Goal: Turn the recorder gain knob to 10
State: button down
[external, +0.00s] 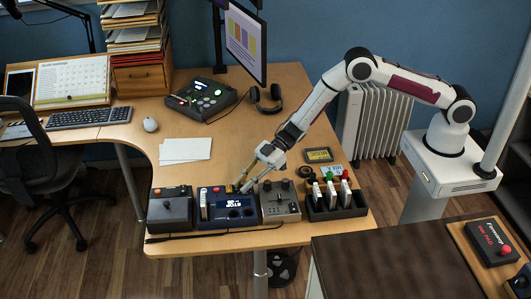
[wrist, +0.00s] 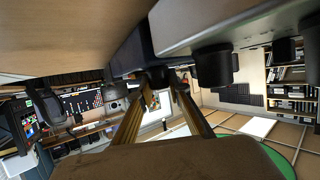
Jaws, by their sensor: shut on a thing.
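The recorder looks to be the dark blue box with a lit display (external: 235,215) in the external view, in the row of devices along the desk's front edge. Its dark body also shows in the wrist view (wrist: 127,54). My gripper (external: 239,188) reaches down to its back right part. In the wrist view my gripper's fingers (wrist: 157,94) are shut on a small dark knob (wrist: 153,77) on this body. The fingers hide part of the knob. Its pointer and scale cannot be read, and the display text is too small to read surely.
A grey box with knobs (external: 281,208) stands close on the recorder's right; its knobs (wrist: 213,66) stick out near my fingers. White paper (external: 185,150) lies behind.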

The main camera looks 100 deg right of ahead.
jog(key=shift+a+r+m+t+h, duration=0.15)
jog(key=shift+m+t+h, duration=0.65)
jog(key=shift+m+h, duration=0.45)
jog(key=c, duration=2.1)
grip_release()
jog(key=shift+c, duration=0.2)
jog(key=shift+s+d+r, duration=0.15)
jog(key=shift+s+d, duration=0.3)
jog(key=shift+s, duration=0.15)
jog(key=v, duration=1)
jog(key=shift+s+r, duration=0.25)
